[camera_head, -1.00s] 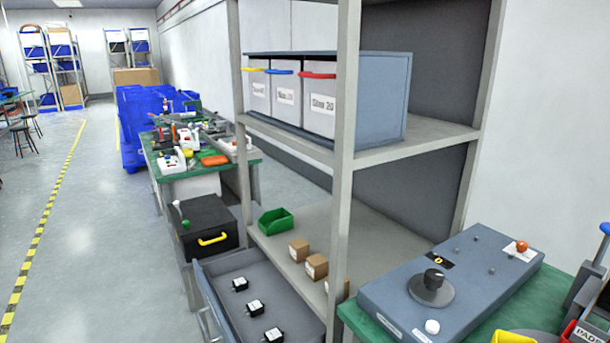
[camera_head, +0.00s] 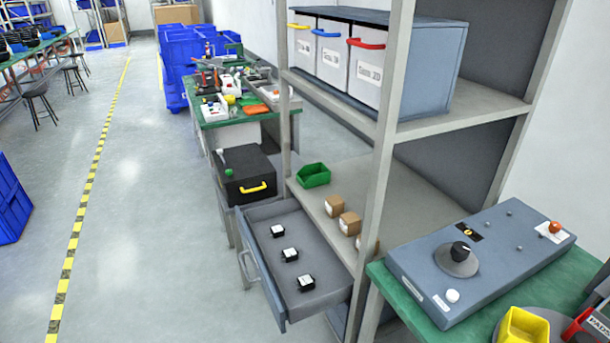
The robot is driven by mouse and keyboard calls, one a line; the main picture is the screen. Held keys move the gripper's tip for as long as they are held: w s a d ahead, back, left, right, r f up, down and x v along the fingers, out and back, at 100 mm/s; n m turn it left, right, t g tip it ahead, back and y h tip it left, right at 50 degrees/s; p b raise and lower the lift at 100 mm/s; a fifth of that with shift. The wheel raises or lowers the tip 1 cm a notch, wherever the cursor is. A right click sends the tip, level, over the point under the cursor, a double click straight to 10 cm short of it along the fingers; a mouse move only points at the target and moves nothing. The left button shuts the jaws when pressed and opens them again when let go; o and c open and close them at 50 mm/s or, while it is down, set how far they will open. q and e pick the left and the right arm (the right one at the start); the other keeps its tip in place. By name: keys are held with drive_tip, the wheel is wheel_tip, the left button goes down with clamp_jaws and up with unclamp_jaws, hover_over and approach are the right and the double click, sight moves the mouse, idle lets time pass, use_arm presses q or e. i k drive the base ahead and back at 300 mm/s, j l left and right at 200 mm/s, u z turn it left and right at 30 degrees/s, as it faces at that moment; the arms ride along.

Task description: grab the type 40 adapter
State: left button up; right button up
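An open grey drawer (camera_head: 262,251) stands pulled out at the lower middle of the head view. Three small black adapters with white labels lie in it in a row: a far one (camera_head: 277,231), a middle one (camera_head: 289,255) and a near one (camera_head: 306,283). The labels are too small to read, so I cannot tell which is type 40. Three white bins stand on the upper shelf with yellow, blue and red handles; the red-handled bin (camera_head: 366,75) seems to read "Size 20". Neither of my grippers is in view.
A green bin (camera_head: 313,175) and small brown boxes (camera_head: 349,224) sit on the lower shelf. A black case (camera_head: 245,176) with a yellow handle stands behind the drawer. A grey control panel (camera_head: 480,258) lies on the green table at right. The floor left of the drawer is clear.

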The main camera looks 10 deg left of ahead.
sight(276, 231)
drive_tip(key=z, duration=2.85)
drive_tip(key=u, duration=0.5)
drive_tip(key=k+j+u, duration=0.2)
drive_tip(key=j, duration=0.15)
drive_tip(key=k+j+u, duration=0.2)
drive_tip(key=j, duration=0.15)
drive_tip(key=k+j+u, duration=0.15)
drive_tip(key=j, duration=0.2)
drive_tip(key=k+j+u, duration=0.2)
drive_tip(key=j, duration=0.2)
drive_tip(key=j+u, duration=0.2)
drive_tip(key=j, duration=0.2)
